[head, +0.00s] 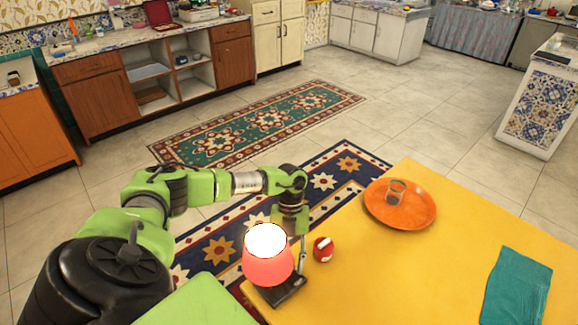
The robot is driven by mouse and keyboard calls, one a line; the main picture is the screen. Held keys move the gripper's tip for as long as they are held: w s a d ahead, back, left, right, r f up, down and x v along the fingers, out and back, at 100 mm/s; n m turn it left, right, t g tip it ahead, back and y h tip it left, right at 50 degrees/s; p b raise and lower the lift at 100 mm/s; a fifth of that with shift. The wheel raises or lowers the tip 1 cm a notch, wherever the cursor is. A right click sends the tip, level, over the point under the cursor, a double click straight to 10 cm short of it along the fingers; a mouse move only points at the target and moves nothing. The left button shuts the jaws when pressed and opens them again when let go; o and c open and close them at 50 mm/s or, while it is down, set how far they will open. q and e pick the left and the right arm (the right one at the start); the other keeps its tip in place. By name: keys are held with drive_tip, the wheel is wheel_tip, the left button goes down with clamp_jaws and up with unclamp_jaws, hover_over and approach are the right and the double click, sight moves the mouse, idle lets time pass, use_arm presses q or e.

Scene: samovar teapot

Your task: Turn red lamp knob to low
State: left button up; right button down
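The lamp (267,268) stands at the near left edge of the yellow table. Its red shade glows, and its top is bright white. Its dark base (290,288) shows below the shade. A small red rounded thing with a white mark (322,250), apparently the knob, is on the table just right of the lamp. My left gripper (302,252) points down behind and right of the shade, close to the left of the red knob. The shade hides much of it, so its opening and any contact are unclear. My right gripper is out of view.
An orange plate (425,214) with a clear glass (396,190) sits on the yellow table (400,280) to the right. A teal cloth (517,288) lies at the right. The table's middle is clear. Patterned rugs (265,122) cover the floor beyond.

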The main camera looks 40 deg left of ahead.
use_arm(q)
clamp_jaws()
drive_tip(key=shift+d+f+m, duration=0.1)
drive_tip(key=shift+m, duration=0.2)
drive_tip(key=m+b, duration=0.1)
drive_tip(key=m+g+y+b, duration=0.1)
drive_tip(key=m, duration=0.1)
drive_tip(key=shift+w+d+m+b, duration=0.1)
drive_tip(key=shift+d+m+b, duration=0.05)
drive_tip(key=shift+m+b, duration=0.15)
drive_tip(key=m+y+b, duration=0.2)
drive_tip(key=m, duration=0.2)
drive_tip(key=shift+d, duration=0.1)
drive_tip(key=m+y+b, duration=0.1)
drive_tip(key=m, duration=0.4)
drive_tip(key=shift+d+y+b, duration=0.15)
drive_tip(key=shift+y+b, duration=0.25)
drive_tip(key=shift+d+m+t+y+b, duration=0.1)
drive_tip(key=shift+m+t+y+b, duration=0.3)
drive_tip(key=shift+m, duration=0.75)
drive_tip(key=shift+m+t+y+b, duration=0.3)
drive_tip(key=shift+m+t+b, duration=0.15)
drive_tip(key=shift+m, duration=0.7)
